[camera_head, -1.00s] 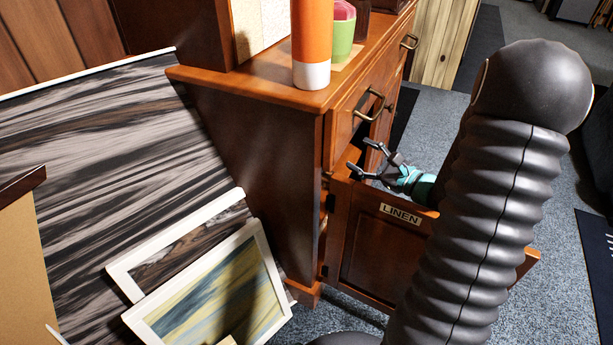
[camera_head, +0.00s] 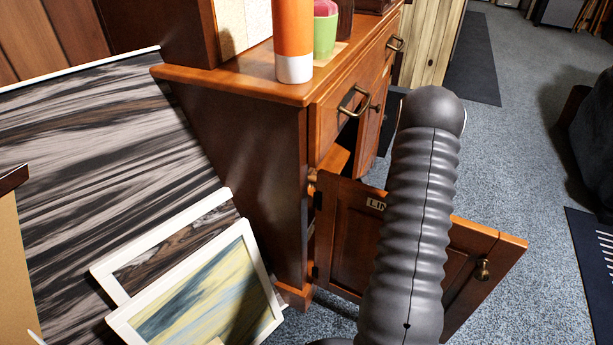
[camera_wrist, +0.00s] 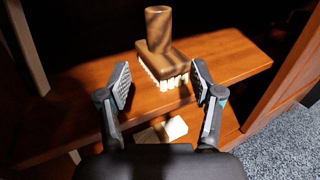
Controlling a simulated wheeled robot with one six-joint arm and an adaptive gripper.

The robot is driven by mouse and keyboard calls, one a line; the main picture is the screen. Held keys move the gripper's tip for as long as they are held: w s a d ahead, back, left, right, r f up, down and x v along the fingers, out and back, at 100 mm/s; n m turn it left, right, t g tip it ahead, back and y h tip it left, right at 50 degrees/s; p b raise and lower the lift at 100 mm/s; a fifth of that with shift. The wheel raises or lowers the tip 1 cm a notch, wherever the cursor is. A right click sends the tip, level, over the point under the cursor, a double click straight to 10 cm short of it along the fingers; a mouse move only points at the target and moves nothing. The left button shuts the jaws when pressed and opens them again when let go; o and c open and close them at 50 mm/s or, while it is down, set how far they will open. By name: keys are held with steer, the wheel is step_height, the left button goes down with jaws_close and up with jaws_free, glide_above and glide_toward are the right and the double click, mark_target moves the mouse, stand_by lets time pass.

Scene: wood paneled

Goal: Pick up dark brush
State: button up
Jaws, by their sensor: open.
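The dark brush (camera_wrist: 162,58) shows in the wrist view, with a brown striped block, an upright round handle and pale bristles pointing down. It stands on a wooden shelf (camera_wrist: 228,62) inside the cabinet. My gripper (camera_wrist: 160,82) is open and empty, with one finger to each side of the brush's front; the brush lies just ahead of the fingertips. In the head view the brush and my gripper are hidden behind my arm and the cabinet.
The wooden cabinet (camera_head: 240,150) has its door (camera_head: 345,240) open, with a label partly hidden by my arm. A pale block (camera_wrist: 162,131) lies lower, below the shelf. An orange and white cylinder (camera_head: 293,45) and a green cup (camera_head: 325,35) stand on top. Framed pictures (camera_head: 205,290) lean at left.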

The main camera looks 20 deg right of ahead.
mark_target(313, 171)
steer(key=x, duration=0.9)
steer(key=shift+w+a, duration=0.15)
steer(key=shift+w, duration=0.2)
jaws_close()
